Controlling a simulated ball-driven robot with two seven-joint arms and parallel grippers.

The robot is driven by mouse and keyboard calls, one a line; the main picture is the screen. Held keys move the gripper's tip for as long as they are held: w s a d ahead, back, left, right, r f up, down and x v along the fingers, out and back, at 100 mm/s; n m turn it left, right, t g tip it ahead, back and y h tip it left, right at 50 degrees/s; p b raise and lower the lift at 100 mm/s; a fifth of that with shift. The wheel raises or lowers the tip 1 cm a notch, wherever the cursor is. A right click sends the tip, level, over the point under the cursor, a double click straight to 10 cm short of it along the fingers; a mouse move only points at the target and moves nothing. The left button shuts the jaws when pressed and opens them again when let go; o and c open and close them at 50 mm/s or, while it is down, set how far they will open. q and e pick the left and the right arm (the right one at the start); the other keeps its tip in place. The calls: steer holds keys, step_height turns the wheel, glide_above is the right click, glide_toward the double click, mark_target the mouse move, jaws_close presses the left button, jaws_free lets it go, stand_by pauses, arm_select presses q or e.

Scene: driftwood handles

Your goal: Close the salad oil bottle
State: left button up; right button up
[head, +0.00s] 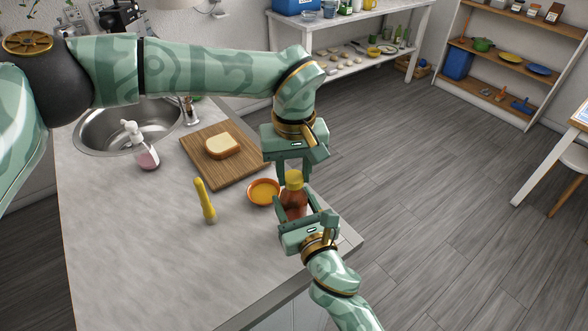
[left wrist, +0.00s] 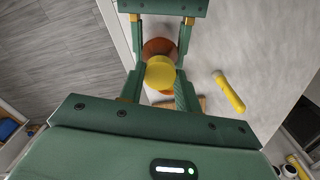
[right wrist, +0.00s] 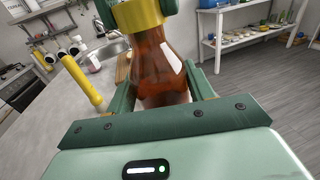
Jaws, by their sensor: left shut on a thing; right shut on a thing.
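The salad oil bottle (head: 294,206) is amber-brown and stands upright near the counter's front right corner. My right gripper (head: 304,215) is shut on its body from the front; the right wrist view shows the brown body (right wrist: 160,70) between the fingers. The yellow cap (head: 294,179) sits at the top of the bottle. My left gripper (head: 294,174) points down from above and is shut on the cap, which shows between its fingers in the left wrist view (left wrist: 160,74). Whether the cap is fully seated cannot be told.
An orange bowl (head: 263,191) stands just left of the bottle. The front left counter is clear.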

arm_select(q)
steer(key=m, duration=0.7)
steer(key=shift+w, duration=0.1)
steer(key=o, duration=0.9)
steer(key=shift+o, duration=0.2)
steer(key=shift+r, duration=2.25)
steer(key=shift+c, duration=0.2)
